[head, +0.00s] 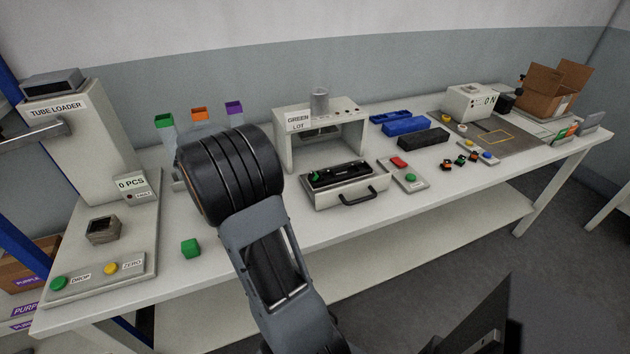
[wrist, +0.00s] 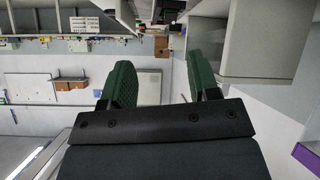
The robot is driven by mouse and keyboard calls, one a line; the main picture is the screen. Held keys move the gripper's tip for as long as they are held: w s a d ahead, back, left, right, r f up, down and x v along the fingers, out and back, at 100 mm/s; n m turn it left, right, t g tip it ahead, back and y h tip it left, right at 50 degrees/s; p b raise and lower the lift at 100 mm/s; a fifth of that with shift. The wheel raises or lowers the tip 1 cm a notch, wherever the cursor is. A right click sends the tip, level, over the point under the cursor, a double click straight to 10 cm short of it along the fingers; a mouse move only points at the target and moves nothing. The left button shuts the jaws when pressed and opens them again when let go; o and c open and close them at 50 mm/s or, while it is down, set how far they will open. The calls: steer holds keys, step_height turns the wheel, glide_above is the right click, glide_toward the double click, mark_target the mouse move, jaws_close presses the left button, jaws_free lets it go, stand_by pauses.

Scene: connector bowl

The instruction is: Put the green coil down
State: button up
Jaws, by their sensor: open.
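No coil shape can be made out for certain. A small green block (head: 190,248) lies on the table left of my arm. A small green piece (head: 315,177) sits at the left of the black fixture in the drawer of the station labelled GREEN LOT (head: 350,186). I cannot tell whether either is the green coil. My gripper (wrist: 160,80) shows in the wrist view with its two dark green fingers apart and nothing between them. In the head view my arm hides the gripper.
The tube loader (head: 82,140) stands at the left, with green DROP and yellow ZERO buttons before it. Green, orange and purple-topped holders (head: 199,115) stand behind my arm. Blue trays (head: 403,125), a button box (head: 404,173) and a cardboard box (head: 553,90) are to the right.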

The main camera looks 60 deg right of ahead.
steer(key=d+f+m+g+h, duration=0.1)
steer(key=d+m, duration=0.2)
steer(key=d, duration=0.1)
steer(key=p, duration=0.1)
glide_toward(313, 173)
steer(key=x, duration=0.3)
steer(key=shift+p+x, duration=0.95)
steer(key=shift+x, duration=2.15)
steer(key=shift+w, duration=0.1)
jaws_close()
